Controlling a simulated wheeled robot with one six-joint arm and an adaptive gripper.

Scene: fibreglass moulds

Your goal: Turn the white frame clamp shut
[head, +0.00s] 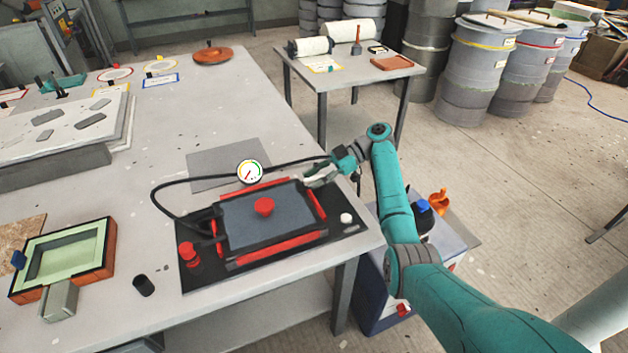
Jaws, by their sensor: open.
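My gripper (308,182) is open and empty at the panel's far right corner, behind and left of the white knob. It hides part of that corner. I cannot tell whether it touches anything.
A round gauge (249,171) stands behind the panel, and a black hose (158,192) loops around the left. A red knob (188,252) is at the board's left. A green mould in an orange frame (100,262) lies far left. The table's right edge is close to the board.

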